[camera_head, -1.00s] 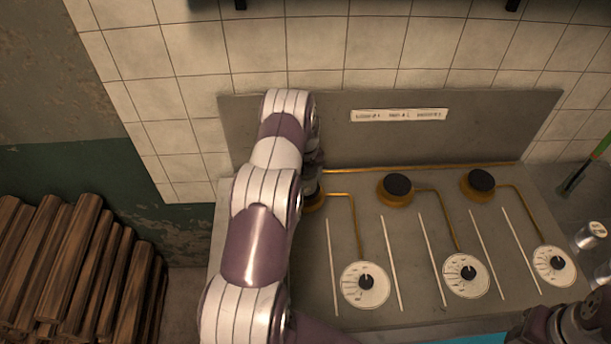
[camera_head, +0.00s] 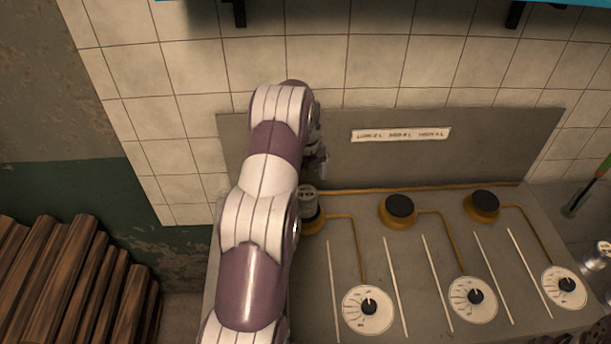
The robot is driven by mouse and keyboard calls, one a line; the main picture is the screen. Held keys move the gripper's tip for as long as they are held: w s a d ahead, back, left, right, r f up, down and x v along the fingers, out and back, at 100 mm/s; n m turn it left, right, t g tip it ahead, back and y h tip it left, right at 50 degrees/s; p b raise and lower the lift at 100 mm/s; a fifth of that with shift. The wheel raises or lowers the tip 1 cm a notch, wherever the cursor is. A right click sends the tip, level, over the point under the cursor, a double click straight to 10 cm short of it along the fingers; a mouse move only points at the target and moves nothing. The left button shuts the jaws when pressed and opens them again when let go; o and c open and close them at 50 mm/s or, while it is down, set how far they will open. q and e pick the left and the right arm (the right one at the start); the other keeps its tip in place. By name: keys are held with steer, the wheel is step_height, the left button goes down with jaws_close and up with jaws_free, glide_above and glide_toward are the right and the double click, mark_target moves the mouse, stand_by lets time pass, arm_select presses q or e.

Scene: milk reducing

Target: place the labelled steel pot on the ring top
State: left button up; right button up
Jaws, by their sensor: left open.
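A small grey steel pot (camera_head: 309,203) with dark marks on its top stands at the left ring top (camera_head: 316,224). My arm hides its left side, so I cannot tell whether it is centred. My left gripper (camera_head: 317,168) is open, just above and behind the pot, and appears apart from it. The arm hides much of this gripper. The middle ring top (camera_head: 399,208) and right ring top (camera_head: 482,205) are bare, with black discs on brass-coloured bases.
The grey stove (camera_head: 410,270) has white dials, including the left dial (camera_head: 367,309), and raised strips. A labelled back panel (camera_head: 400,134) stands behind it. Metal cans (camera_head: 599,256) stand at the right edge. Stacked logs (camera_head: 70,275) lie at left.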

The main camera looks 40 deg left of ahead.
arm_select(q)
step_height(320, 180, up, 2)
steer(key=shift+r, duration=0.2)
steer(key=s+d+r+n, duration=0.3)
steer(key=d+n, duration=0.3)
steer(key=d, duration=0.2)
steer(key=s+d+r+n, duration=0.3)
steer(key=s+d+n, duration=0.1)
steer(key=d+n, duration=0.25)
steer(key=s+d+r+n+t, duration=0.1)
steer(key=s+d+n, duration=0.8)
steer(key=s, duration=0.4)
steer(key=shift+s+d+n, duration=0.25)
steer(key=shift+s+n, duration=0.1)
steer(key=shift+n, duration=0.5)
steer(key=shift+d, duration=0.1)
steer(key=shift+s, duration=0.1)
